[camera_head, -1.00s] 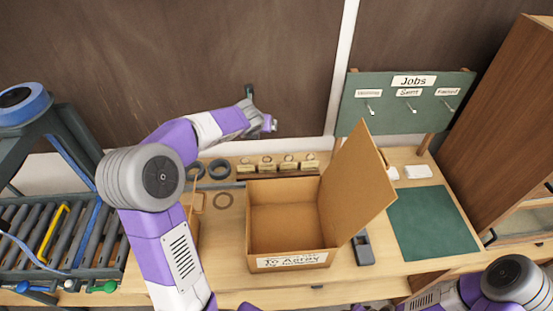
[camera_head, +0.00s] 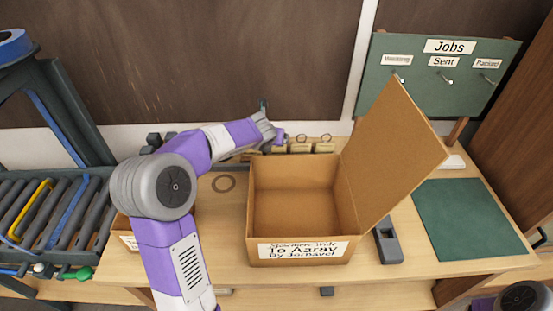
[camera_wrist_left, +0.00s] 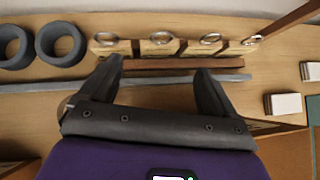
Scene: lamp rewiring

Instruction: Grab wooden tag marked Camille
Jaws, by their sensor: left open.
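Several small wooden tags with metal rings stand in a row at the back of the bench. In the head view, two (camera_head: 300,147) (camera_head: 325,146) show right of my left gripper (camera_head: 280,137), and my arm hides others. In the left wrist view, the row includes a left tag (camera_wrist_left: 110,47), a middle tag (camera_wrist_left: 158,47) and a third tag (camera_wrist_left: 205,48). I cannot read any name, so I cannot tell which is Camille. My left gripper (camera_wrist_left: 159,68) is open and empty, its fingers pointing at the row. My right gripper is out of view.
An open cardboard box (camera_head: 300,251) with a raised flap stands in front of the tags. Two dark rings (camera_wrist_left: 60,43) lie left of them. A green mat (camera_head: 470,220) lies at right, below a Jobs board (camera_head: 440,80). A roller conveyor (camera_head: 45,215) is at left.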

